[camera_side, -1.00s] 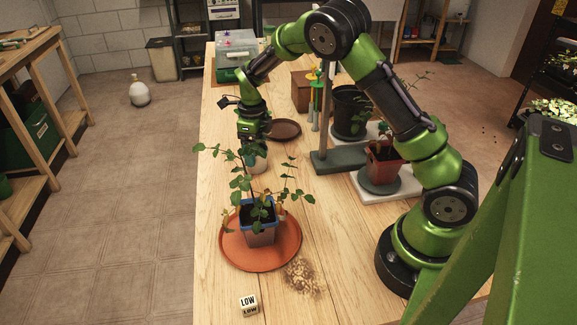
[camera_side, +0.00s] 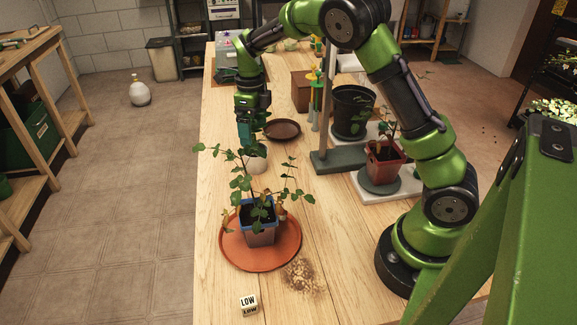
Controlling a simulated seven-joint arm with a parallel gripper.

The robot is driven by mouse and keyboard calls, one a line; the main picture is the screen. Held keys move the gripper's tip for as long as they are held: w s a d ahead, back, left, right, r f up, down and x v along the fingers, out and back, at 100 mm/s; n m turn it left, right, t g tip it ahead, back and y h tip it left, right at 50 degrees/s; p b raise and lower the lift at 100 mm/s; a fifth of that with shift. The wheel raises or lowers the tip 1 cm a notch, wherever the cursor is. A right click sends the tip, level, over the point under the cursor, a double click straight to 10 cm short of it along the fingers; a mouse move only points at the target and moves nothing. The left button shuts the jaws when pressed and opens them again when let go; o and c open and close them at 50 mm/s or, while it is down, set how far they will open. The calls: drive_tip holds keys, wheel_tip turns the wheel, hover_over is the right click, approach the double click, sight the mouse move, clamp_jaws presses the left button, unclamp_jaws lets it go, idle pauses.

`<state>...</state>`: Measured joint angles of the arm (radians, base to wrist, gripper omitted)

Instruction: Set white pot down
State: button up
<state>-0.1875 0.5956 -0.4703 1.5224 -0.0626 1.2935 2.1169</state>
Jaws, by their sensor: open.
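The white pot (camera_side: 258,163) stands on the wooden table, partly hidden by the leaves of the plant in front of it. It looks upright. My gripper (camera_side: 245,144) is open, pointing down, just above and slightly left of the pot. Leaves cover part of the space between them, so I cannot tell whether a finger still touches the pot.
A leafy plant in a blue-rimmed pot (camera_side: 260,236) stands on an orange saucer (camera_side: 236,255) in front. An empty brown saucer (camera_side: 283,129) lies behind. A grey stand (camera_side: 335,163), a red pot (camera_side: 383,169) and a black pot (camera_side: 352,110) are right. Spilled soil (camera_side: 302,276) and a LOW block (camera_side: 249,304) lie nearer.

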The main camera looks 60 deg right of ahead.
wheel_tip(320, 180, up, 5)
drive_tip(key=shift+f, duration=0.1)
drive_tip(key=s+a+r+n+t+y, duration=0.2)
drive_tip(key=s+a+r+n+t, duration=0.3)
drive_tip(key=s+r+n, duration=0.6)
drive_tip(key=s+a+f+n+t, duration=0.1)
drive_tip(key=s+a+n, duration=0.1)
drive_tip(key=s+n, duration=0.4)
drive_tip(key=s+a+f+n+t, duration=0.1)
drive_tip(key=s+a+n, duration=0.1)
drive_tip(key=s+n, duration=0.4)
drive_tip(key=n, duration=0.5)
drive_tip(key=shift+a+f, duration=0.2)
drive_tip(key=shift+a, duration=0.2)
